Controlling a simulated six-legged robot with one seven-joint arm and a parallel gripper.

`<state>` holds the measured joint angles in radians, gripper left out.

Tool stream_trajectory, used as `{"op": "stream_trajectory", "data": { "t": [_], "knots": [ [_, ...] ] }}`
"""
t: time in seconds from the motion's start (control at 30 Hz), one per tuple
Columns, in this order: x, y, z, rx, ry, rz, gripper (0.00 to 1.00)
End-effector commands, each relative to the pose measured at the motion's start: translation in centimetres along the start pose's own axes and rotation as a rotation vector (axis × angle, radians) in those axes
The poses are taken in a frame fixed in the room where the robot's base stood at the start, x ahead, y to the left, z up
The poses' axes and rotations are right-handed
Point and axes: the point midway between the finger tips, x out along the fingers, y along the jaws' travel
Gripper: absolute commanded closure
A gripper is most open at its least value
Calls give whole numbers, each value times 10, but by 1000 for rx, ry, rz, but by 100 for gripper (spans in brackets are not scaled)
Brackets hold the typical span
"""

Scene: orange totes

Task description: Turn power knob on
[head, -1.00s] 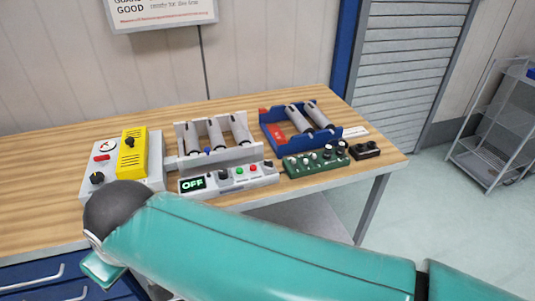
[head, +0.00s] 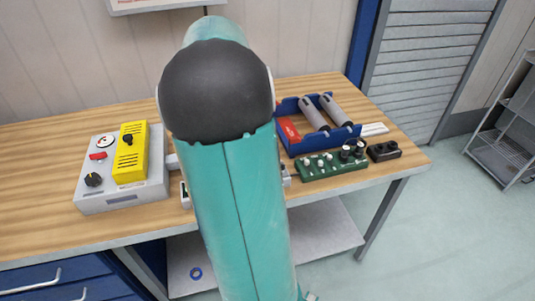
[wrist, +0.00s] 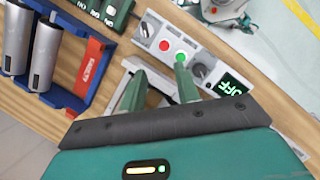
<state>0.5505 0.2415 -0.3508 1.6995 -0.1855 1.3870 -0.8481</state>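The control panel (wrist: 155,38) in the wrist view is a light grey strip. It carries a lit green "OFF" display (wrist: 236,88), a dark knob (wrist: 200,70) beside the display, a green button (wrist: 181,57), a red button (wrist: 165,45) and another knob (wrist: 145,29) at the far end. No label shows which knob is for power. My gripper (wrist: 159,70) is open and empty. Its right fingertip appears close to the green button and the display-side knob; I cannot tell whether it touches. In the head view my arm hides the gripper and most of the panel.
A grey box with a yellow unit (head: 130,155) and black knob (head: 93,180) stands left on the wooden bench (head: 45,150). A blue tray (head: 290,106) with grey cylinders, a green board (head: 333,168) and a small black block (head: 383,151) are right. The bench's far left is clear.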

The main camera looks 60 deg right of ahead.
Motion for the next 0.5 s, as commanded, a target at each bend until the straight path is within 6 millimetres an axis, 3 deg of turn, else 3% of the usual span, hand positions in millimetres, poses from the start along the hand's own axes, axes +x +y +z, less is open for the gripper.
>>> {"op": "stream_trajectory", "data": {
  "t": [0.07,0.17,0.37,0.5],
  "knots": [
    [11,20,10,2,-46,-19,68],
    [18,30,18,-5,-76,-34,68],
    [35,31,22,-8,-84,-38,68],
    [60,30,24,-8,-84,-38,68]
  ]
}}
